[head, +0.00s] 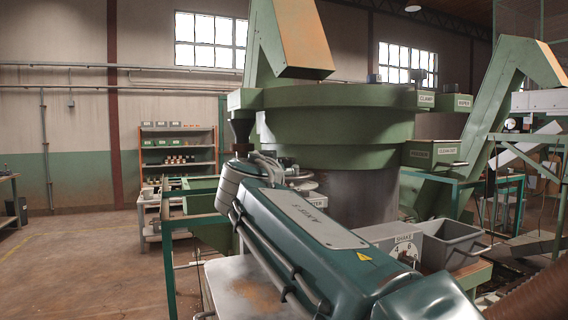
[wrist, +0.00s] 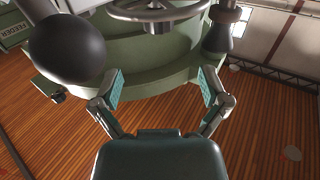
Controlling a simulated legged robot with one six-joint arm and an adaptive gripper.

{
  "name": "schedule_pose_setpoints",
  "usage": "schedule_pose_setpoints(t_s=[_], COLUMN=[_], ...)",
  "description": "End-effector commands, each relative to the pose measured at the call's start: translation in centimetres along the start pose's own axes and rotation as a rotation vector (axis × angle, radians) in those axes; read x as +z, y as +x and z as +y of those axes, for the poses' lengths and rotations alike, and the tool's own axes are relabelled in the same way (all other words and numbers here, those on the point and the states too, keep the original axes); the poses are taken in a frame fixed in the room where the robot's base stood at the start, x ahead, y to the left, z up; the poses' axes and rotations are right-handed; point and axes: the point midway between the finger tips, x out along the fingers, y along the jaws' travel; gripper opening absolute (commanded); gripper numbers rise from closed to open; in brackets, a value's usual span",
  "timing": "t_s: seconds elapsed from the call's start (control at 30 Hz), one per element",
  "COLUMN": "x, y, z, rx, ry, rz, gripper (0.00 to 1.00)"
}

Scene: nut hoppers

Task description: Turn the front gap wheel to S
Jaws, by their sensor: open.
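In the wrist view a grey spoked handwheel (wrist: 160,10) is cut off by the top edge, in front of a green round housing (wrist: 150,52). No label on it is readable, so I cannot tell its setting or whether it is the front gap wheel. My gripper (wrist: 161,88) is open and empty, with its two teal-padded fingers spread below the wheel in the picture and apart from it. In the head view my arm reaches toward the green bowl machine (head: 340,120); my gripper and the wheel cannot be made out there.
A large black ball (wrist: 66,48) is left of the wheel and a dark knob (wrist: 218,38) right of it. A FEEDER sign (wrist: 12,32) is at upper left. In the head view a SHAKE dial box (head: 402,240) and a grey bin (head: 450,243) stand right of my arm. Floor at left is clear.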

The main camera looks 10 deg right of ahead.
Motion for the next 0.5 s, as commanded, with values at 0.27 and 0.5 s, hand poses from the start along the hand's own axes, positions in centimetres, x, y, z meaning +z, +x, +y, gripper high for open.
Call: schedule_pose_setpoints(t_s=[0.27,0.5], x=[0.2,0.1], y=[3.4,7.6], z=[0.1,0.0], rx=[0.005,0.002], ry=[0.005,0.004], rz=[-0.003,-0.001], gripper=[0.95,0.95])
